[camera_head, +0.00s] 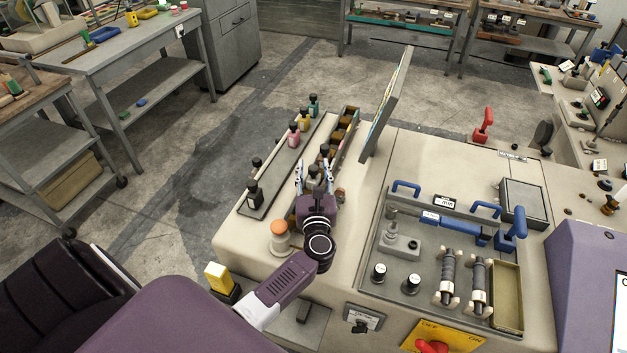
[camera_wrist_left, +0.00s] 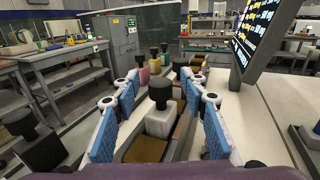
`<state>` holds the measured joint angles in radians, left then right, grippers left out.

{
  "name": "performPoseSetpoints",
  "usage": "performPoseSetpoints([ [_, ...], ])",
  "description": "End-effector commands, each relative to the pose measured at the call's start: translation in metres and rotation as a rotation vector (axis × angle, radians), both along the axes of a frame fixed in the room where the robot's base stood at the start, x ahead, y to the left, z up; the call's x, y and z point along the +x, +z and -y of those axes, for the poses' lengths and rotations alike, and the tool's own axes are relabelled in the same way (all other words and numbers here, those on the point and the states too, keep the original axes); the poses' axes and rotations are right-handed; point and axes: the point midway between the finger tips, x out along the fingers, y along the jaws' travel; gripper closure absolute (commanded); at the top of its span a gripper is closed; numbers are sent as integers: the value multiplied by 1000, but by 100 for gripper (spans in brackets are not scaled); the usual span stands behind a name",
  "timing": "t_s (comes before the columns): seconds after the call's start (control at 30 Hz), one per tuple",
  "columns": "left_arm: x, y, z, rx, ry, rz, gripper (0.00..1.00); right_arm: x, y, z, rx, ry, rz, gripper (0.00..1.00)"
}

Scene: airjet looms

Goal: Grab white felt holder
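A white felt holder (camera_wrist_left: 160,124) with a black knob stands upright in the compartmented tray in the left wrist view. My left gripper (camera_wrist_left: 158,112) is open, with its blue-padded fingers to either side of the holder and visible gaps between. In the head view my left gripper (camera_head: 314,178) is over the near end of the compartmented tray (camera_head: 350,126) and hides most of the holder there. My right gripper is not in view.
A grey tray (camera_head: 287,168) to the left carries a black holder (camera_head: 255,194) and pink, yellow and green ones. A tilted screen (camera_head: 388,103) rises to the right of the compartments. An orange-topped knob (camera_head: 279,232) stands near the gripper. Blue-handled tooling (camera_head: 455,228) lies further right.

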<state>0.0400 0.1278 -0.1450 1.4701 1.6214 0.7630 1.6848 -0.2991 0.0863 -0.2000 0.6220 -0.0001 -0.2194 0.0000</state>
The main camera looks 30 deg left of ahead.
Motion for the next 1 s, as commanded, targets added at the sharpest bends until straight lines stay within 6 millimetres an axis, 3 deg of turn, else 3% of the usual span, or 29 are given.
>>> performPoseSetpoints([
  [0.27,2,-1,-1,0,-1,0,60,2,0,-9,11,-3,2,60],
  [0.63,2,0,-1,0,-1,0,100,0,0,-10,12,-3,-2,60],
  [1.0,2,0,-1,1,-1,1,100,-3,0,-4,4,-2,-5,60],
])
